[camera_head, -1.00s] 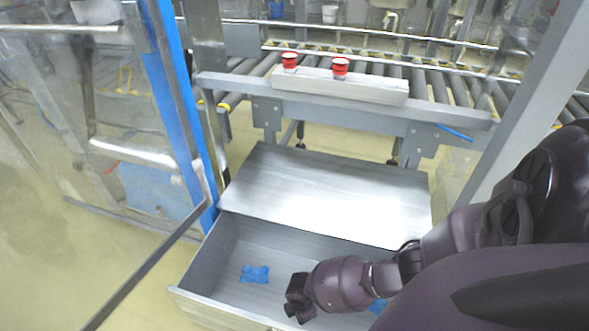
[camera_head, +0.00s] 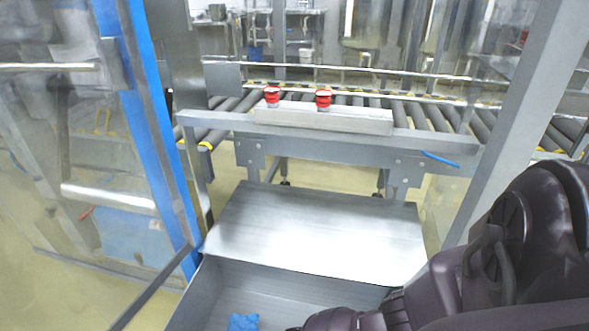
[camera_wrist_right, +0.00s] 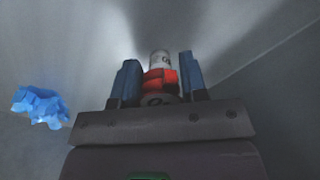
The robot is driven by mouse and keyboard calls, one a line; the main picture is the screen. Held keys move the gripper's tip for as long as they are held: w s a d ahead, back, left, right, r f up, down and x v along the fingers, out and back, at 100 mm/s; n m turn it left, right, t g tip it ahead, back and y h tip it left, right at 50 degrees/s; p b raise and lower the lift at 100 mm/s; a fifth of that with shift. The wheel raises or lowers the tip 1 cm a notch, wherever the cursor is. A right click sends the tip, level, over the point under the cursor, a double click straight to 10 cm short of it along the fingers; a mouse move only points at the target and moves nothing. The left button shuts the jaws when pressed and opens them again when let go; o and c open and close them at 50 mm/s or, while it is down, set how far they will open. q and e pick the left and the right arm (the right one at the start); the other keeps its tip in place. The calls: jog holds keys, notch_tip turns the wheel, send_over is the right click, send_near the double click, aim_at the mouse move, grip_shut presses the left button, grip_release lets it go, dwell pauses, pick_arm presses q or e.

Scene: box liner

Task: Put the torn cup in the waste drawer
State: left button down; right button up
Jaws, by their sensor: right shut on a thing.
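The torn cup (camera_wrist_right: 159,60), a small white and red thing with dark marks, is between the two blue fingers of my right gripper (camera_wrist_right: 159,66) in the right wrist view. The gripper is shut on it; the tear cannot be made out. The waste drawer (camera_head: 205,290), an open grey metal drawer, is at the bottom of the head view. My right arm reaches over it, with the gripper cut off by the lower picture edge. The wrist view shows grey drawer walls around the gripper (camera_wrist_right: 275,80). My left gripper is not in view.
A crumpled blue piece (camera_head: 243,322) lies in the drawer, left of the gripper in the wrist view. A metal cover (camera_head: 315,230) is behind the drawer. A roller conveyor (camera_head: 430,115) with two red knobs lies beyond; a blue-framed clear panel (camera_head: 155,120) stands left.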

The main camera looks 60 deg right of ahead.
jog(key=o, duration=1)
jog(key=shift+r, duration=0.45)
jog(key=r+p, duration=0.3)
jog(key=r, duration=0.2)
jog(key=r+p, duration=0.3)
jog(key=r, duration=0.2)
jog(key=shift+w+r, duration=0.2)
jog(key=shift+r, duration=0.2)
jog(key=shift+s+r+p, duration=0.15)
jog(key=shift+r+p, duration=0.15)
jog(key=shift+r, duration=0.05)
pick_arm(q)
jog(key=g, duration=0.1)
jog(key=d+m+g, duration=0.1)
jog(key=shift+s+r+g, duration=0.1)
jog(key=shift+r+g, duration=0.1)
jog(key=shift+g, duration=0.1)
pick_arm(e)
jog(key=shift+s, duration=0.1)
